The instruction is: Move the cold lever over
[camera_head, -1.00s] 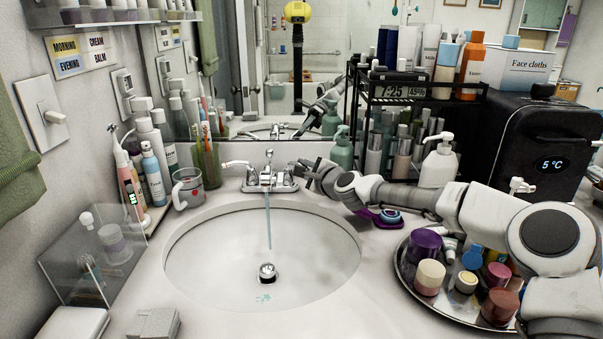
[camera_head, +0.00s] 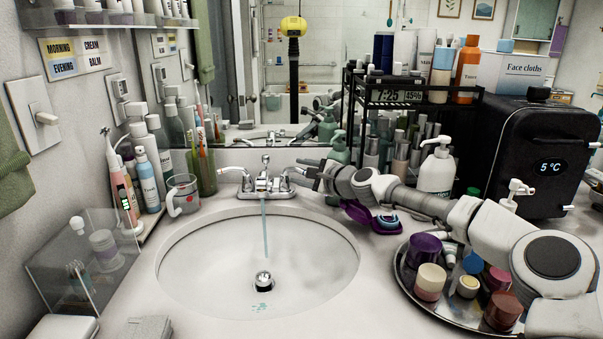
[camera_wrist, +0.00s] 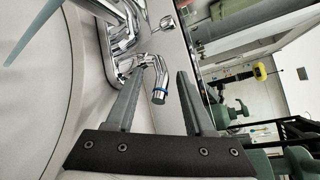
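The chrome faucet (camera_head: 265,183) stands behind the sink, with a stream of water (camera_head: 265,230) falling from its spout. The cold lever, the faucet's right handle (camera_head: 290,172), is largely hidden by my gripper (camera_head: 302,174) in the head view. In the wrist view the cold lever (camera_wrist: 160,86) is a bent chrome handle with a blue ring near its end. My gripper (camera_wrist: 160,75) is open there, one finger on each side of the lever. Gaps show between the lever's end and both fingers. The other lever (camera_head: 234,172) points left.
The sink basin (camera_head: 200,265) is open in front of the faucet. A purple case (camera_head: 358,213) lies under my arm. A tray (camera_head: 405,280) of jars is at right, and a pump bottle (camera_head: 436,172) stands behind my arm. A mug (camera_head: 183,195) and toothbrush cup (camera_head: 205,170) stand left.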

